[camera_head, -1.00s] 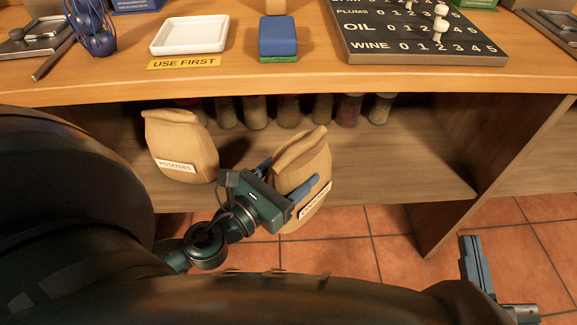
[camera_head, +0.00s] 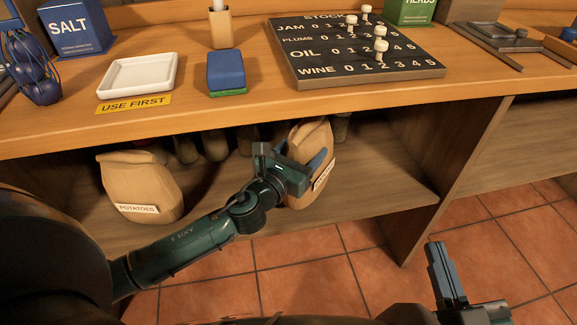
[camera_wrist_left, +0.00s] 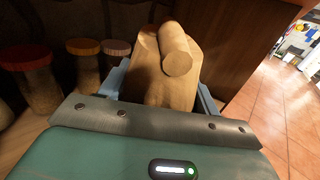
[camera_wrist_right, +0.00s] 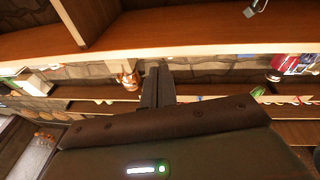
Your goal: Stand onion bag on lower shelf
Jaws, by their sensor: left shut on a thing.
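The onion bag (camera_head: 308,150) is a tan paper sack with a rolled top and a white label. It stands roughly upright, tilted slightly, over the front of the lower shelf (camera_head: 380,185). My left gripper (camera_head: 303,165) is shut on its sides. In the left wrist view the bag (camera_wrist_left: 160,82) fills the space between the blue fingers. I cannot tell whether its base touches the shelf. My right gripper (camera_head: 447,272) is away to the right over the floor, empty, its fingers together; they also show in the right wrist view (camera_wrist_right: 157,88).
A potato bag (camera_head: 138,188) stands on the shelf to the left. Several lidded jars (camera_wrist_left: 85,62) line the shelf's back. An upright panel (camera_head: 440,170) bounds the bay at right, with clear shelf before it. The counter (camera_head: 225,110) overhangs above.

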